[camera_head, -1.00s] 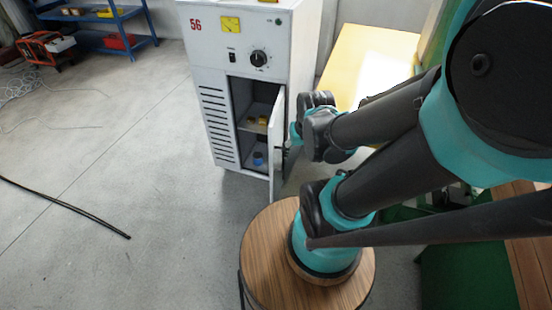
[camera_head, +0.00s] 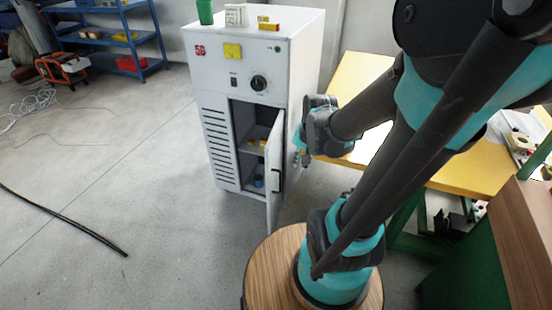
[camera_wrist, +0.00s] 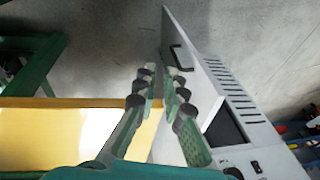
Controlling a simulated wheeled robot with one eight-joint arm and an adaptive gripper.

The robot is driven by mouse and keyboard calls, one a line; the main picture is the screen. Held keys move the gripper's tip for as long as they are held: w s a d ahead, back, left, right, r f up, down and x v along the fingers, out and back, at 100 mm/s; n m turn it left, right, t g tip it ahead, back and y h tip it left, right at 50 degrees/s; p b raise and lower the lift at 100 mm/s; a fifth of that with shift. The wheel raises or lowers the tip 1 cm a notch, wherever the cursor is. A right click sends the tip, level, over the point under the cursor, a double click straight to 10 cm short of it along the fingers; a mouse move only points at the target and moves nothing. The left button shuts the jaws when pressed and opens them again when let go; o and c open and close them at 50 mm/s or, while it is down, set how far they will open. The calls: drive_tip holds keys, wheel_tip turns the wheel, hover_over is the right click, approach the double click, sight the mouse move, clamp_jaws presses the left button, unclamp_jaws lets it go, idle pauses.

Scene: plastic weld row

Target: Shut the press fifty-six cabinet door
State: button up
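The white cabinet marked 56 (camera_head: 218,110) stands upright at the middle of the head view, and its louvred front shows in the wrist view (camera_wrist: 262,130). Its door (camera_head: 273,182) stands ajar, hinged on the right and swung out toward me. In the wrist view the door panel (camera_wrist: 188,85) carries a dark handle (camera_wrist: 182,58). My gripper (camera_head: 302,140) is beside the door's outer face. In the wrist view, a narrow gap shows between my gripper's fingers (camera_wrist: 161,70), with nothing held. Whether it touches the door is unclear.
A yellow-topped table (camera_head: 365,72) stands right of the cabinet. A green cup (camera_head: 205,12) and small boxes (camera_head: 264,23) sit on the cabinet's top. A black cable (camera_head: 65,215) lies on the left floor. A blue shelf (camera_head: 110,38) stands behind. Floor left of the cabinet is open.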

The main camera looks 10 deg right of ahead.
sight(274, 148)
drive_tip(key=w+m, duration=0.2)
drive_tip(key=w+r+m, duration=0.1)
drive_tip(key=w+m, duration=0.1)
drive_tip(key=m, duration=0.1)
drive_tip(key=w+m+g, duration=0.1)
drive_tip(key=w+m, duration=0.1)
drive_tip(key=shift+w+r+y, duration=0.15)
drive_tip(key=shift+w+y, duration=0.15)
drive_tip(key=shift+y, duration=0.1)
clamp_jaws()
drive_tip(key=w+m+g+y, duration=0.1)
drive_tip(key=w+m, duration=0.5)
drive_tip(key=m, duration=0.2)
drive_tip(key=w+a+f, duration=0.3)
drive_tip(key=a+f, duration=0.3)
drive_tip(key=f, duration=0.3)
drive_tip(key=shift+f+m, duration=0.3)
drive_tip(key=shift+m, duration=0.1)
